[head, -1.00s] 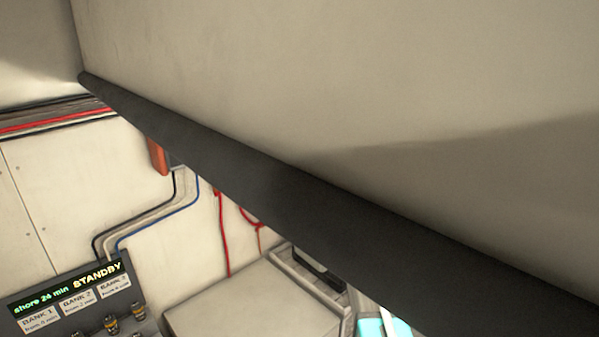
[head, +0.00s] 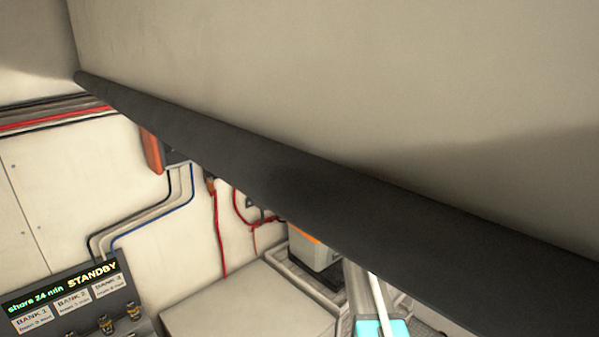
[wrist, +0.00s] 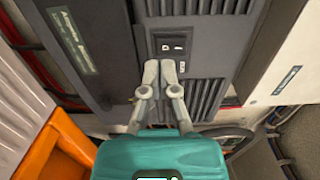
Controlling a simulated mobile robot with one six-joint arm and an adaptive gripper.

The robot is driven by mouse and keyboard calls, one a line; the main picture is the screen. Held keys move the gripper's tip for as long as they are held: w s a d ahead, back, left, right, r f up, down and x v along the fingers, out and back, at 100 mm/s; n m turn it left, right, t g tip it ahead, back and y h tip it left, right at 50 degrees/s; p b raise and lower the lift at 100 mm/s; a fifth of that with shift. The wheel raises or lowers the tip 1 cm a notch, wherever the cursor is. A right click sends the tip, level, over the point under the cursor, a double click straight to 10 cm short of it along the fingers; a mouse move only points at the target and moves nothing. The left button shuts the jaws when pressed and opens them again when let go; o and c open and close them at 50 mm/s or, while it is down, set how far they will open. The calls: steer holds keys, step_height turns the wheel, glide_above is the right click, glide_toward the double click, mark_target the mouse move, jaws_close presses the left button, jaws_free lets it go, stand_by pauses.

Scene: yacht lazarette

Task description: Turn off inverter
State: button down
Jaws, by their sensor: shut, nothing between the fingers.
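In the wrist view a dark grey finned casing, which looks like the inverter (wrist: 203,20), fills the upper middle. A small black switch panel (wrist: 172,44) with pale markings is set in it. My gripper (wrist: 159,66) is shut and empty, with its two grey fingertips close together just below the panel. I cannot tell whether they touch the casing. The switch's position is too small to read. In the head view my gripper does not show, and I cannot make out the switch panel.
A dark edge beam (head: 230,165) under a pale overhead panel (head: 330,70) blocks much of the head view. A control panel (head: 65,300) reading STANDBY stands lower left, beside a pale box (head: 250,308). An orange object (wrist: 52,150) is lower left in the wrist view.

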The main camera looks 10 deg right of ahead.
steer(key=f+b+v, duration=0.1)
steer(key=v, duration=0.9)
steer(key=shift+f, duration=0.15)
steer(key=s+a+f+n+g+h+b, duration=0.1)
steer(key=s+a+f+n+g+b, duration=0.3)
steer(key=s+a+f, duration=0.65)
steer(key=s+a+f+n+g+b, duration=0.35)
steer(key=s+a+f+g, duration=0.35)
steer(key=s, duration=0.6)
steer(key=s+f+n+g+h+b, duration=0.1)
steer(key=s+f+h+b, duration=0.1)
steer(key=s+f, duration=0.3)
steer(key=s+d+f+n+g+h+b, duration=0.1)
steer(key=s+f, duration=0.4)
steer(key=s, duration=0.8)
steer(key=s+f+n+g+h+b, duration=0.2)
steer(key=s+f+h, duration=0.3)
steer(key=s, duration=0.4)
steer(key=shift+s+d+h+b, duration=0.25)
steer(key=shift+d+h+b, duration=0.1)
steer(key=shift+b, duration=0.55)
steer(key=shift+a+f, duration=0.1)
